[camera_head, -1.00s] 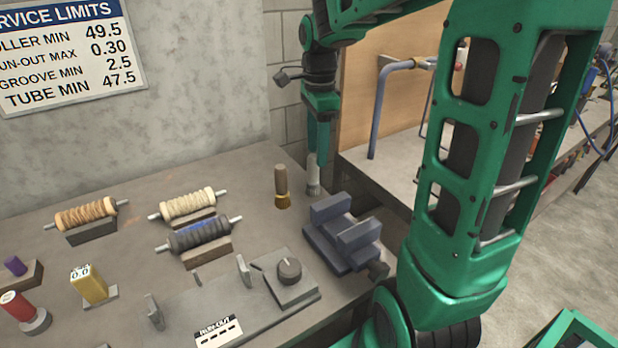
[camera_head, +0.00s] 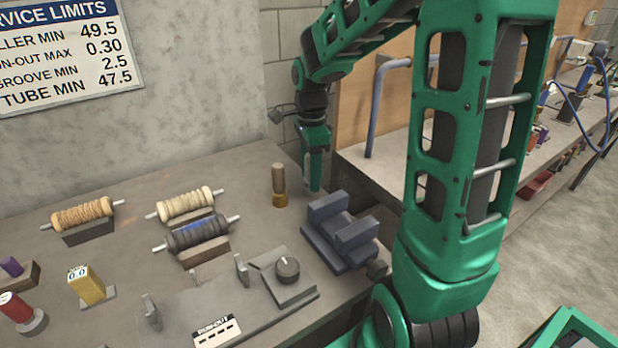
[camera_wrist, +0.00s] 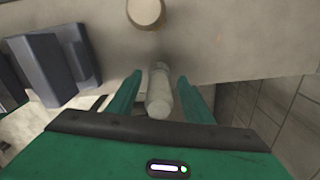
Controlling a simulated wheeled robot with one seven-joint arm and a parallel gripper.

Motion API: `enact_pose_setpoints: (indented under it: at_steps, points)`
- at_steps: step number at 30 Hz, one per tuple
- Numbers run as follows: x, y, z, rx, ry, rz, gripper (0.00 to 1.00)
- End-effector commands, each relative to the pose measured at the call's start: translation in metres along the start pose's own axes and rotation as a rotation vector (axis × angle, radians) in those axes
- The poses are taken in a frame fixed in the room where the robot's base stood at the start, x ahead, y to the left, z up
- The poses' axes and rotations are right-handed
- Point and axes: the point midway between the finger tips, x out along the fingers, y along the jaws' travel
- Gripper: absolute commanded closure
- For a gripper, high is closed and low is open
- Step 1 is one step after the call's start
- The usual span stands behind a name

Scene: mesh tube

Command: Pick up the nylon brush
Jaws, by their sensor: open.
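A pale grey-white brush (camera_wrist: 159,92), which I take for the nylon one, stands upright near the bench's back right edge. In the wrist view it lies between the two green fingers of my gripper (camera_wrist: 160,77), with a narrow gap on each side. In the head view my gripper (camera_head: 316,186) points down and hides almost all of this brush. The fingers are apart, and I see no clear contact. A second brush with a brown handle and golden bristles (camera_head: 279,186) stands just to the left; its round top (camera_wrist: 145,12) shows in the wrist view.
A blue-grey vise-like block (camera_head: 340,236) sits close in front of my gripper. Wound rollers (camera_head: 198,236) rest on stands to the left. A run-out fixture (camera_head: 287,270) stands nearer. The concrete wall and the bench's right edge are close.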

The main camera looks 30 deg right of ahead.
Motion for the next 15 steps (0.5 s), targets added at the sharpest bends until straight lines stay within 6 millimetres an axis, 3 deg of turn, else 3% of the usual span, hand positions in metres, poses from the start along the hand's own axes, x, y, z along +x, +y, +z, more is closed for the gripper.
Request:
enact_pose_setpoints:
  at_steps: [1, 6, 15]
  points:
    - [-0.0001, 0.0, 0.0, 0.0, 0.0, 0.0, 0.61]
    - [-0.0003, -0.0001, -0.0001, 0.0, 0.0, 0.0, 0.99]
    - [-0.0013, -0.0003, -0.0002, 0.0, 0.0, -0.001, 0.98]
